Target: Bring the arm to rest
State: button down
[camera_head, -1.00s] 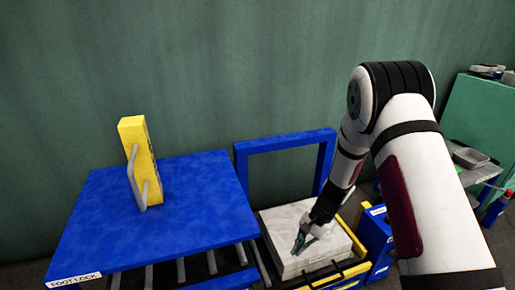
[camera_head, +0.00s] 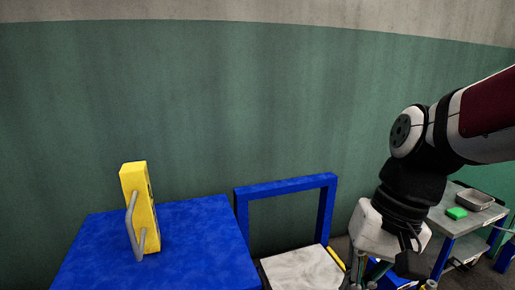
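My arm reaches in from the right edge, bends at a dark joint and points down. My gripper (camera_head: 388,284) is at the lower right, its fingers cut off by the bottom edge, so I cannot tell how far apart they are. It hangs to the right of the pale block (camera_head: 302,270) and apart from the yellow handle piece. Nothing is visibly held.
A blue press table (camera_head: 200,240) with an upright yellow block with a grey handle (camera_head: 140,210) stands at left. A blue frame (camera_head: 285,187) rises behind the pale block. A grey bench (camera_head: 465,215) with a tray (camera_head: 475,200) and green block (camera_head: 457,213) stands at right.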

jog(key=s+d+r+n+t+h, duration=0.1)
jog(key=s+d+n+h, duration=0.3)
jog(key=s, duration=1.1)
notch_tip(320, 180, up, 31)
jog(key=d+m+t+y+p, duration=0.1)
jog(key=m+t+p, duration=0.1)
jog(key=p, duration=2.6)
jog(key=shift+f+t, duration=0.15)
jog(key=shift+t, duration=0.75)
jog(key=shift+d, duration=0.1)
